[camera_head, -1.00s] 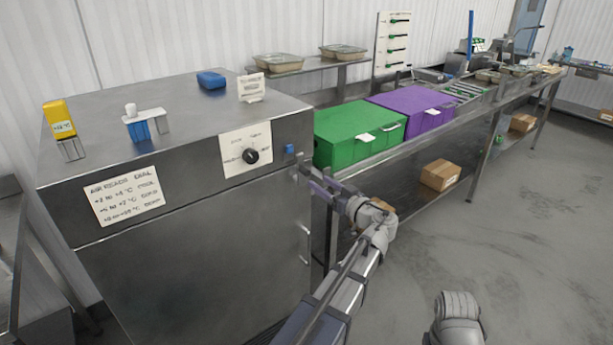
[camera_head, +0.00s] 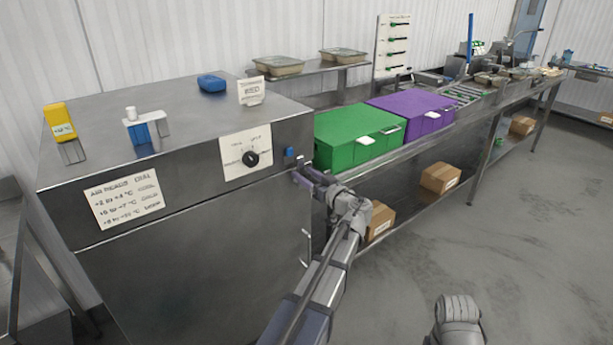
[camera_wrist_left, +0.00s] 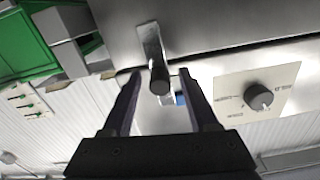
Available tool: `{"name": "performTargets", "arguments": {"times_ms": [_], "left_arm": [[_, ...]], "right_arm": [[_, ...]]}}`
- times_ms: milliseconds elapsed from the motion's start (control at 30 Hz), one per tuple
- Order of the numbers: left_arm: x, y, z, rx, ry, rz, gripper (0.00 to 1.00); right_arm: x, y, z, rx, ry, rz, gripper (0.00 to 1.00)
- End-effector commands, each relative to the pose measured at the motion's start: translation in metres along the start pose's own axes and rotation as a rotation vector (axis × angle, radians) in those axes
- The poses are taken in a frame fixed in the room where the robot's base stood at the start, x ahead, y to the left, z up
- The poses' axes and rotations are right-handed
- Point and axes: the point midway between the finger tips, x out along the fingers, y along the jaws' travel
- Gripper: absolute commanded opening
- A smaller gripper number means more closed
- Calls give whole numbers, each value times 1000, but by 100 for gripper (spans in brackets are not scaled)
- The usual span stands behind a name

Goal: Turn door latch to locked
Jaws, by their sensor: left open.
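The steel cabinet (camera_head: 190,260) stands at the left, its door closed in front. In the left wrist view the door latch (camera_wrist_left: 159,78) is a pale metal plate with a dark round-ended handle. My left gripper (camera_head: 303,178) is at the cabinet's upper right front edge. In the left wrist view the left gripper (camera_wrist_left: 160,76) is open, with one finger on each side of the latch handle. I cannot tell whether the fingers touch it. In the head view the gripper hides the latch. My right gripper is out of view; only part of that arm shows.
A dial (camera_head: 251,158) on a white plate and a small blue part (camera_head: 289,153) are on the cabinet front near the gripper. A green box (camera_head: 352,138) and a purple box (camera_head: 411,112) sit on the bench to the right. Open floor lies at lower right.

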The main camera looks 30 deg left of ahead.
Motion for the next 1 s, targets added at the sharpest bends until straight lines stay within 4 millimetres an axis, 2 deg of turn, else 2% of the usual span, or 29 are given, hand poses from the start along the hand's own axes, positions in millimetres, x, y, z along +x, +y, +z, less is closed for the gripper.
{"name": "performTargets", "arguments": {"times_ms": [133,667,1000], "left_arm": [[0,0,0,0,0,0,60],[0,0,0,0,0,0,0],[0,0,0,1,0,-1,0]], "right_arm": [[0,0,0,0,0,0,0],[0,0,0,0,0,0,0],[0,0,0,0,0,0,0]]}}
